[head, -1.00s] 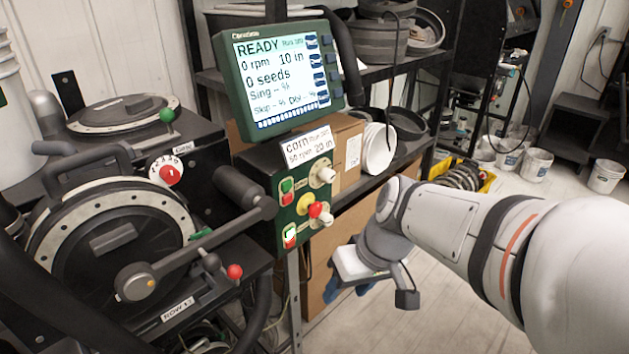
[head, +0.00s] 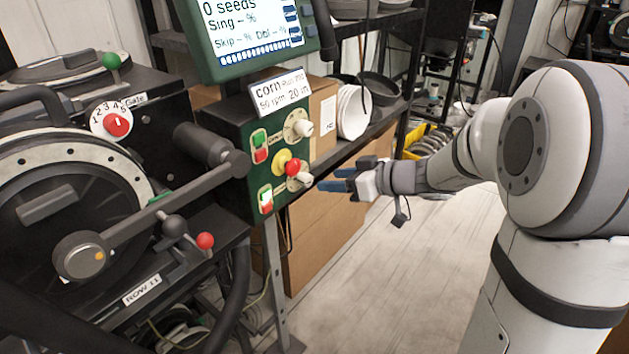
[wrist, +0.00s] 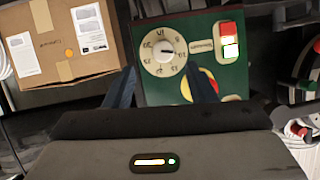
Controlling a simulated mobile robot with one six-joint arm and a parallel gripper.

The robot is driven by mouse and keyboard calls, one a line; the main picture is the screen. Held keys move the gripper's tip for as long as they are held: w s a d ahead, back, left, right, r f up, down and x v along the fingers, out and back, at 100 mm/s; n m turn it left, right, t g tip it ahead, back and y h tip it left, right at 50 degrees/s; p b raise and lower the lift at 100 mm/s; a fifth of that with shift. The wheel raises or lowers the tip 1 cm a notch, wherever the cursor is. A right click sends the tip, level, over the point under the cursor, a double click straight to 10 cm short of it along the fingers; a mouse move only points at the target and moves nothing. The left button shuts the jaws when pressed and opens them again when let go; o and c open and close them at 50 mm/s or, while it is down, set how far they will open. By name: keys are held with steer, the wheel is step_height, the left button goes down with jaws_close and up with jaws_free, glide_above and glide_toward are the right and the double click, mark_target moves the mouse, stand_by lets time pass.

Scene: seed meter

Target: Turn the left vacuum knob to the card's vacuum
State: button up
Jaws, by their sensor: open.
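The green control panel (head: 262,150) carries two white knobs, an upper one (head: 300,125) and a lower one (head: 301,178). I cannot read which is labelled left. The card (head: 283,92) on top reads corn, 50 rpm, 20 in. In the wrist view one white knob with a numbered dial (wrist: 163,51) lies ahead, between and beyond the fingertips; its dark mark seems to point right. My gripper (head: 330,180) is open and empty, with blue fingers to the right of the lower knob, apart from it. The fingers also show in the wrist view (wrist: 160,82).
A red and yellow button (head: 289,165) sits between the knobs, close to the lower one. Green and red switches (head: 260,146) line the panel's left side. The screen (head: 250,35) stands above. A cardboard box (wrist: 65,40) is beside the panel. A red-knobbed lever (head: 204,241) stands left.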

mark_target(310, 181)
steer(key=x, duration=0.6)
steer(key=shift+a+f, duration=0.1)
steer(key=shift+a, duration=0.25)
steer(key=c, duration=1)
steer(key=shift+o, duration=0.2)
steer(key=shift+f, duration=0.15)
